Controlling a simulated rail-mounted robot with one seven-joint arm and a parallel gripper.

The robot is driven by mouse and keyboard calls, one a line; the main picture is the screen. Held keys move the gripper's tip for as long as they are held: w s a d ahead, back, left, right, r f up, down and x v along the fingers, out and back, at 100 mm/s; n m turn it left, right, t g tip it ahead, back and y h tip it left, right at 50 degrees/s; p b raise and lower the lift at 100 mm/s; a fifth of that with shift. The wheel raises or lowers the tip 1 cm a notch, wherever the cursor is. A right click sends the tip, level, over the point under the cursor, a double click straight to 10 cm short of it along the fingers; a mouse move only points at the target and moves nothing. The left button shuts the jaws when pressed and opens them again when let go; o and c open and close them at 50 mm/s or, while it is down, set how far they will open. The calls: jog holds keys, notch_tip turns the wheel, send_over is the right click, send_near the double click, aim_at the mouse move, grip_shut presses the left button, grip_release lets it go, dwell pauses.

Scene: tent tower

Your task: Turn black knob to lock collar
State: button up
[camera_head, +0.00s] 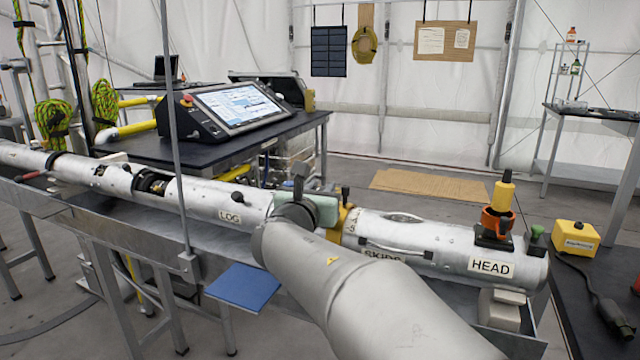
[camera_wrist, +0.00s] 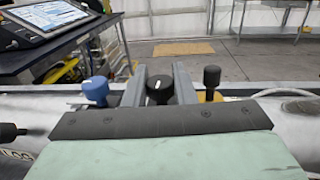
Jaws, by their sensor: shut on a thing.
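In the wrist view, my gripper (camera_wrist: 159,75) has its two grey fingers on either side of a round black knob (camera_wrist: 160,91) with a white mark on top. The fingers are shut on this knob. In the head view my gripper (camera_head: 298,178) is over the silver tube (camera_head: 225,200) between the LOG and SKIDS labels. It hides the held knob there. A yellow collar (camera_head: 347,222) is around the tube just right of my gripper. It also shows in the wrist view (camera_wrist: 214,97), below a second black knob (camera_wrist: 211,76). The collar's lock state cannot be told.
A blue knob (camera_wrist: 96,90) stands close left of my fingers. A black handle (camera_wrist: 11,132) sticks out further left. The HEAD section (camera_head: 490,267) carries an orange and yellow fitting (camera_head: 498,210). A console (camera_head: 225,110) stands on a black table behind the tube.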

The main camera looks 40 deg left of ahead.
jog(key=m+h+p, duration=0.1)
jog(key=h+p, duration=0.1)
jog(key=p, duration=0.1)
jog(key=m+t+h+p, duration=0.1)
jog(key=m+h+p, duration=0.1)
jog(key=h+p, duration=0.1)
jog(key=r+m+h+p, duration=0.1)
jog(key=h+p, duration=0.1)
jog(key=p, duration=0.1)
jog(key=shift+a+m+t+p, duration=0.1)
jog(key=shift+m+t+p, duration=0.2)
jog(key=h+p, duration=0.1)
jog(key=m+h+p, duration=0.1)
jog(key=p, duration=0.1)
jog(key=m+h+p, duration=0.1)
jog(key=p, duration=0.1)
jog(key=shift+f+h, duration=0.25)
jog(key=shift+h, duration=0.15)
jog(key=shift+f+m+h+p, duration=0.15)
jog(key=shift+m+h+p, duration=0.45)
jog(key=shift+p, duration=0.1)
jog(key=shift+f, duration=0.1)
jog(key=o, duration=0.9)
jog(key=shift+o, duration=0.2)
